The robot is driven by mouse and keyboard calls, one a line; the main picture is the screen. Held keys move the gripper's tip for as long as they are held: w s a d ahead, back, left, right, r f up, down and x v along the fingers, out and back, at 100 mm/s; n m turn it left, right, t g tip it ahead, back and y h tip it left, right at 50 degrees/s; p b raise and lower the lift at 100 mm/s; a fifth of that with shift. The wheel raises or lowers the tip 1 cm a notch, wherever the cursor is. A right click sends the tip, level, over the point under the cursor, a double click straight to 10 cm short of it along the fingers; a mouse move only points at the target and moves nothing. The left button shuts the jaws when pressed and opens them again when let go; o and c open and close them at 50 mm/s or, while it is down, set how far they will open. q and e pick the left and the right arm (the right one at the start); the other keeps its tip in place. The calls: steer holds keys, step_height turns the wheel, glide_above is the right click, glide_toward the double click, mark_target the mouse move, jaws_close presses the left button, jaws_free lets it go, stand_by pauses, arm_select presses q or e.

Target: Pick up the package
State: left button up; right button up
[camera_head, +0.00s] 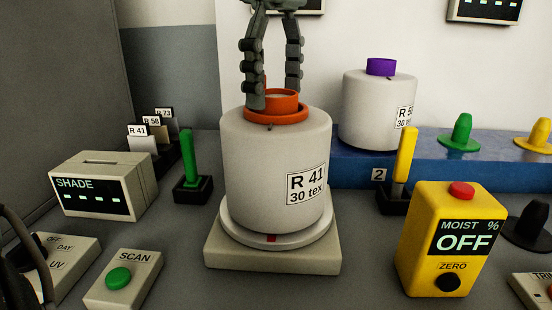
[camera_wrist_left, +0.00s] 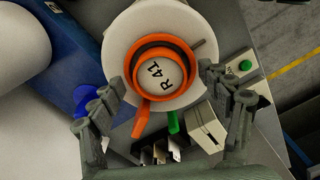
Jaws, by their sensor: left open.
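The package, a white yarn bobbin labelled R 41 30 tex (camera_head: 262,180), stands upright on a round turntable (camera_head: 280,241) over a beige base. An orange flanged tube (camera_head: 278,116) rises from its top. In the left wrist view the orange tube (camera_wrist_left: 184,52) surrounds a white top reading R 41. My left gripper (camera_head: 273,96) is open above the package. Its fingers are spread on either side of the tube, one in front of it in the head view. The left wrist view shows both fingers (camera_wrist_left: 160,80) apart. I cannot tell whether they touch the tube. My right gripper is not in view.
A second bobbin with a purple tube (camera_head: 380,108) stands on a blue shelf (camera_head: 345,170) behind right. A yellow moisture meter (camera_head: 448,270) stands front right. The SHADE box (camera_head: 104,187), a green post (camera_head: 188,160) and SCAN button box (camera_head: 124,279) are at left.

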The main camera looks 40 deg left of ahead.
arm_select(q)
steer(key=shift+f, duration=0.3)
jaws_close()
stand_by(0.4)
